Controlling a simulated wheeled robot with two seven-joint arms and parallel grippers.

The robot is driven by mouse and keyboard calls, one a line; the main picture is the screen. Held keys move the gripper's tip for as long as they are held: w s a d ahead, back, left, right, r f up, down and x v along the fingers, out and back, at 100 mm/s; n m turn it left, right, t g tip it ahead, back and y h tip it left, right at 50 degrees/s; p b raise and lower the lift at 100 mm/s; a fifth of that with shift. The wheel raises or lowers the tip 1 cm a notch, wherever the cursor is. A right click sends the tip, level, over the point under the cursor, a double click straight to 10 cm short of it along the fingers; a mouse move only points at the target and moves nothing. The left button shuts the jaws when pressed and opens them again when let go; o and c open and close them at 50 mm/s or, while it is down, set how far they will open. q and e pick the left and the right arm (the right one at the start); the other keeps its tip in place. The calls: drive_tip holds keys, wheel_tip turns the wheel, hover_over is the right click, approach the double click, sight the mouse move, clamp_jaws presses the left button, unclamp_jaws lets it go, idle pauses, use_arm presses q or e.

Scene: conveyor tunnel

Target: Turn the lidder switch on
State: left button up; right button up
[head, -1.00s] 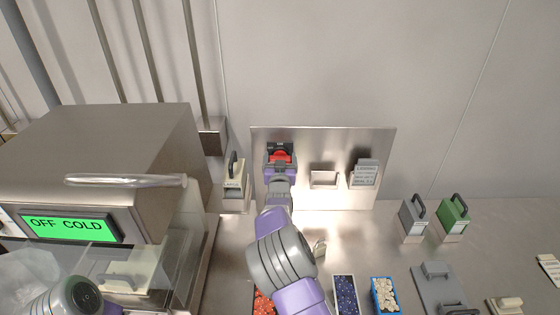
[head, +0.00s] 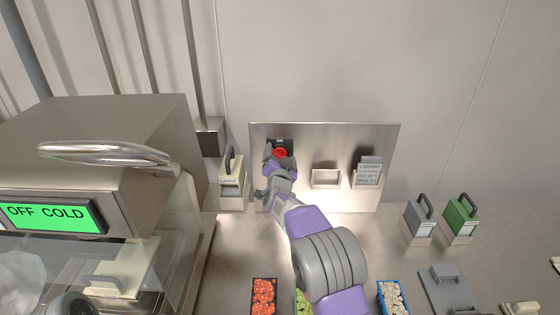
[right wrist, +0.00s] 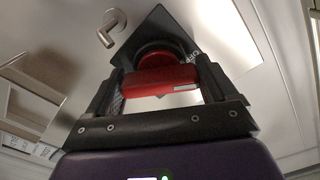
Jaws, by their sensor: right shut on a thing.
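The lidder switch is a red rotary knob (head: 280,154) on a black square plate (head: 283,141), mounted on the upright metal panel. In the right wrist view, the red knob (right wrist: 160,82) lies crosswise between the fingers, with a white mark near its right end. The black plate (right wrist: 158,30) looks turned like a diamond there, with part of an "OFF" label showing at right. My right gripper (head: 279,160) is shut on the knob and tilted relative to the panel. My left gripper is out of view; only a piece of my left arm shows at bottom left.
A steel machine with a green display (head: 50,216) reading "OFF COLD" stands at left. A cream handled block (head: 231,180) is close left of the switch. An empty holder (head: 326,178) and a labelled one (head: 368,172) are to the right. Food trays (head: 263,296) lie in front.

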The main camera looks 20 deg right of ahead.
idle(0.5)
drive_tip(key=o, duration=0.8)
drive_tip(key=shift+o, duration=0.2)
drive_tip(key=v, duration=0.7)
drive_tip(key=shift+s, duration=0.35)
drive_tip(key=shift+a, duration=0.15)
drive_tip(key=shift+p, duration=0.5)
drive_tip(key=c, duration=0.4)
drive_tip(key=n+p, duration=0.4)
drive_tip(key=p, duration=0.1)
drive_tip(key=f+n+p, duration=0.1)
drive_tip(key=n+p, duration=0.1)
drive_tip(key=p, duration=0.1)
drive_tip(key=shift+w+a+n+g, duration=0.1)
drive_tip(key=shift+a+n+g, duration=0.2)
drive_tip(key=shift+a+n, duration=0.1)
drive_tip(key=c, duration=0.6)
drive_tip(key=shift+w+d+r+n+p, duration=0.15)
drive_tip(key=shift+w+d+n+p, duration=0.3)
drive_tip(key=shift+w+n+p, duration=0.9)
drive_tip(key=shift+w+d+r+n+p, duration=0.1)
drive_tip(key=shift+w+d+n+p, duration=0.4)
drive_tip(key=shift+n+p, duration=1.65)
drive_tip(key=shift+w+d+r+n+p, duration=0.15)
drive_tip(key=shift+w+d+n+p, duration=0.2)
drive_tip(key=shift+w+n+p, duration=1)
drive_tip(key=shift+c, duration=0.2)
